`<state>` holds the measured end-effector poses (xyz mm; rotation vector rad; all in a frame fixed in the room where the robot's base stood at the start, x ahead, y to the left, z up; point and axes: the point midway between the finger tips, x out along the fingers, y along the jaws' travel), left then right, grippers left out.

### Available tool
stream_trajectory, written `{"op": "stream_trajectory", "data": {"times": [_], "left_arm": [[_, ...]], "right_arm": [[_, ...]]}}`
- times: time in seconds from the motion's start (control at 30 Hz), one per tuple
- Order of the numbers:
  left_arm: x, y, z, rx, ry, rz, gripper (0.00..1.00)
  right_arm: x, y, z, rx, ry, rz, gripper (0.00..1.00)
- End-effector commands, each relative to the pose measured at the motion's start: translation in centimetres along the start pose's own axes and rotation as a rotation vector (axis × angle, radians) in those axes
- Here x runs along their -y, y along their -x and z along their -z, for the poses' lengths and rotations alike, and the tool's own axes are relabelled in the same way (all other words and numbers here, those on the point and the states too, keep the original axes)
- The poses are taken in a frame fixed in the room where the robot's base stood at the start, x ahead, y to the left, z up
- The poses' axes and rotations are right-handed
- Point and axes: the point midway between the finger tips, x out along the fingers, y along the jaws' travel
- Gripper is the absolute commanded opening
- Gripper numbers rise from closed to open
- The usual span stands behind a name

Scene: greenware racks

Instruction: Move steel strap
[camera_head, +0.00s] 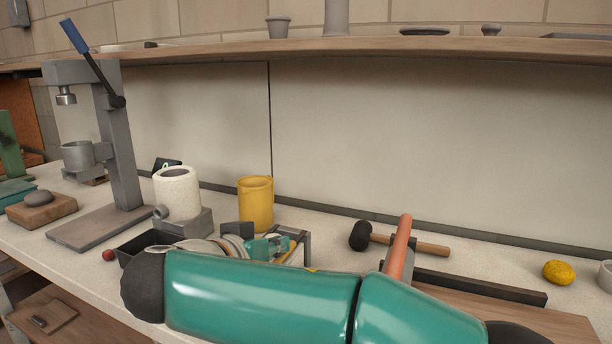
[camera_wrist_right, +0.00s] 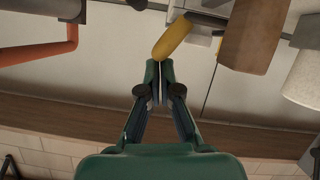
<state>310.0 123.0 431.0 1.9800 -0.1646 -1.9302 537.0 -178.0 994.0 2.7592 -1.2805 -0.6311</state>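I cannot single out the steel strap with certainty. A thin grey metal piece (camera_head: 303,234) shows at the right of my right gripper in the head view; grey metal parts (camera_wrist_right: 203,18) also show beyond the fingertips in the wrist view. My right gripper (camera_head: 272,247) is low over the bench, in front of the yellow cup, partly hidden by my teal arm. A yellow rounded thing (camera_wrist_right: 172,38) lies just past the tips; contact is unclear. My left gripper is not in view.
A yellow cup (camera_head: 256,203), a white pot (camera_head: 177,192) and a press (camera_head: 122,150) stand behind and left. A mallet (camera_head: 425,246), a dark bar (camera_head: 480,287) and a yellow sponge (camera_head: 559,272) lie right. A shelf (camera_head: 450,46) runs above.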

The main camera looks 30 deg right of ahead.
Motion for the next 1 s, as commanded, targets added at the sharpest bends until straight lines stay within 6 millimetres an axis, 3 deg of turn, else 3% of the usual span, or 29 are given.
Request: {"op": "stream_trajectory", "data": {"times": [0.03,0.4,0.67,0.77,0.8,1.0], "left_arm": [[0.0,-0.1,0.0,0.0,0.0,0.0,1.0],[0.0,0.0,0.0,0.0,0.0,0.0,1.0],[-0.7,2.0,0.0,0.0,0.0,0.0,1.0],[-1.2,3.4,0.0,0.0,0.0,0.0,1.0],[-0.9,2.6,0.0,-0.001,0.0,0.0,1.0],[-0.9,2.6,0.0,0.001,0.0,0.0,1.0]], "right_arm": [[0.2,-0.1,-0.8,0.016,0.013,-0.001,0.0],[0.4,0.0,-0.8,0.016,0.019,-0.001,0.0],[0.1,1.1,2.2,0.007,0.01,0.0,0.0],[-0.1,1.9,4.3,0.001,0.006,0.0,0.0],[0.3,2.9,3.3,-0.001,0.01,0.006,0.0],[0.3,7.4,2.9,-0.003,0.008,0.007,0.0]]}}
